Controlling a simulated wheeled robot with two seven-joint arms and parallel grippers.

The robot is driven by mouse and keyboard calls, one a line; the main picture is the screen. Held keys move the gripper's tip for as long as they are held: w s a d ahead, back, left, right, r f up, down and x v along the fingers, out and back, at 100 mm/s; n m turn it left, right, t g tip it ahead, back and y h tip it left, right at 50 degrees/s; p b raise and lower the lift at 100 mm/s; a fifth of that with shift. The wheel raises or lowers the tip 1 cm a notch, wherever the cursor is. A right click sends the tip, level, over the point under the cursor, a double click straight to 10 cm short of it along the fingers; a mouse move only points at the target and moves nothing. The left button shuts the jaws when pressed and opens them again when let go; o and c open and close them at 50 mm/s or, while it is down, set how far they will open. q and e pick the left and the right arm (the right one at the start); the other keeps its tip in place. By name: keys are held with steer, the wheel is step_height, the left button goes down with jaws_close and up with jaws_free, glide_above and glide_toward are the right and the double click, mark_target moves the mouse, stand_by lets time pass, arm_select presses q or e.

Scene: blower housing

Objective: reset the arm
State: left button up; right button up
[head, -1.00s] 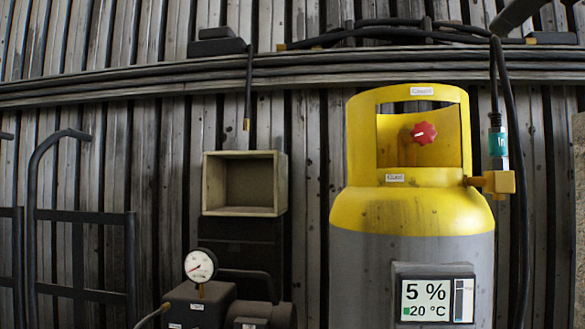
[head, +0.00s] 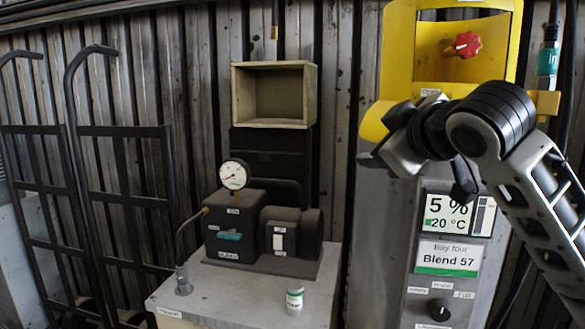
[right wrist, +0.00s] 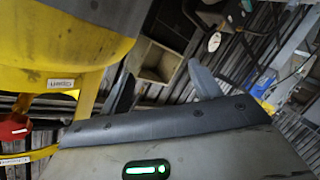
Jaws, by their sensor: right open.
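My right gripper (head: 398,148) is in front of the yellow and grey cylinder (head: 400,55) in the head view, with its arm coming in from the right. Its fingers are hard to make out there. In the right wrist view the gripper (right wrist: 163,85) has its two dark fingers spread apart, with nothing between them. The yellow part of the cylinder (right wrist: 60,45) fills the left of that view, close beside the gripper; I cannot tell if they touch. The red knob shows in the head view (head: 462,45) and at the edge of the right wrist view (right wrist: 14,127). My left gripper is not in view.
A pump with a gauge (head: 234,175) stands on a grey bench (head: 235,300) beside a small white canister (head: 295,299). An open wooden box (head: 274,94) is on the wall. A hand truck (head: 125,200) stands left. The cylinder's display (head: 457,215) reads 5 % and 20 °C.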

steer(key=s+a+f+m+g+y+p, duration=0.1)
steer(key=s+a+f+m, duration=0.15)
steer(key=f, duration=1.15)
steer(key=s+a+f+m+g+y+p, duration=0.1)
steer(key=s+a+f+p, duration=0.15)
steer(key=f, duration=1.25)
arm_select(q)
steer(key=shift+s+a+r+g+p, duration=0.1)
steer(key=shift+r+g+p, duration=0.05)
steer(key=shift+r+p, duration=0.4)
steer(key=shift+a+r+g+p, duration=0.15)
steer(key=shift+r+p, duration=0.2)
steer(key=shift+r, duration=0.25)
arm_select(e)
steer(key=s+d+f+m+h, duration=0.1)
steer(key=s+d+f+m, duration=0.1)
steer(key=s+f, duration=0.5)
steer(key=s+d+f+m+g, duration=0.1)
steer(key=s+f, duration=0.6)
steer(key=s, duration=0.7)
steer(key=shift+s+d+f+m+g+h, duration=0.2)
steer(key=shift+d+f+m+g+h, duration=0.15)
steer(key=shift+d+m, duration=0.5)
